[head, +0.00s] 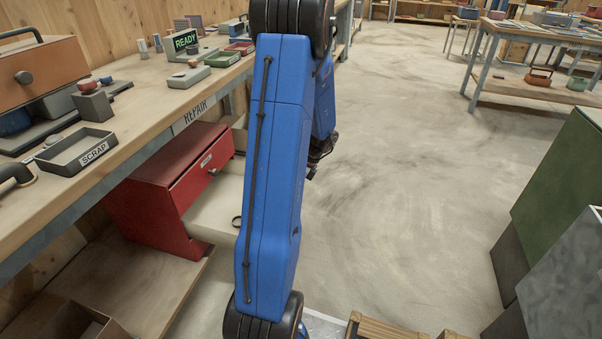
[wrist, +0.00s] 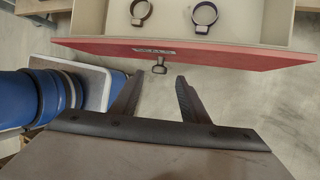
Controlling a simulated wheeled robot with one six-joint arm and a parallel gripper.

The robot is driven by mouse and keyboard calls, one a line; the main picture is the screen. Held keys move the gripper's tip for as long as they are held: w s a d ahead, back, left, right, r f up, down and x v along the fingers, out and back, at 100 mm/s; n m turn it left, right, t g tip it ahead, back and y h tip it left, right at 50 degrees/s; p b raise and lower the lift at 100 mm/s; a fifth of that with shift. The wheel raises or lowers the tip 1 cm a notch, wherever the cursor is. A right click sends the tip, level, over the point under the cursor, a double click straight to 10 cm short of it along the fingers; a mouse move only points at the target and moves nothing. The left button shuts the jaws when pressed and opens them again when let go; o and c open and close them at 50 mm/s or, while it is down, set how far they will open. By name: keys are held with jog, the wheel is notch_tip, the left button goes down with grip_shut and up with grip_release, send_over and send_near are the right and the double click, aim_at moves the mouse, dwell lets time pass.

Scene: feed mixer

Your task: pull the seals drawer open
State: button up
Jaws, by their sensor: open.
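In the wrist view a red drawer front (wrist: 230,57) crosses the picture, with a small label (wrist: 153,50) too blurred to read. A dark handle (wrist: 160,68) sticks out from it. Behind the front, the drawer's pale interior (wrist: 175,32) shows, so it stands open. Two dark rings lie inside. My gripper (wrist: 159,80) is open and empty, its fingertips just short of the handle, one to each side. In the head view the red cabinet (head: 150,205) has a closed upper drawer (head: 203,172) and an open pale drawer (head: 212,212) below; my arm hides the latter's front and my gripper.
The workbench (head: 150,117) marked REPAIR runs above the cabinet, with a scrap tray (head: 75,160) near its edge. An open cardboard box (head: 75,322) is at lower left. Green and grey bins (head: 560,190) stand at right. The concrete floor (head: 400,170) between is clear.

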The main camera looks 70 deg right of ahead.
jog(key=v, duration=1.2)
jog(key=shift+r, duration=0.25)
jog(key=w+a+r+n+g+h, duration=0.1)
jog(key=w+a+r+n, duration=0.5)
jog(key=w+a+n, duration=0.45)
jog(key=w+a+r+n+g+h, duration=0.15)
jog(key=w+a+r+n, duration=0.55)
jog(key=a, duration=0.7)
jog(key=s+a+n+t, duration=0.1)
jog(key=s+a+n, duration=0.1)
jog(key=a+n, duration=0.7)
jog(key=s+a+r+n+t+h, duration=0.1)
jog(key=s+a+n+t, duration=0.1)
jog(key=a+n, duration=0.7)
jog(key=s+a, duration=0.1)
jog(key=a, duration=0.6)
jog(key=shift+r, duration=0.25)
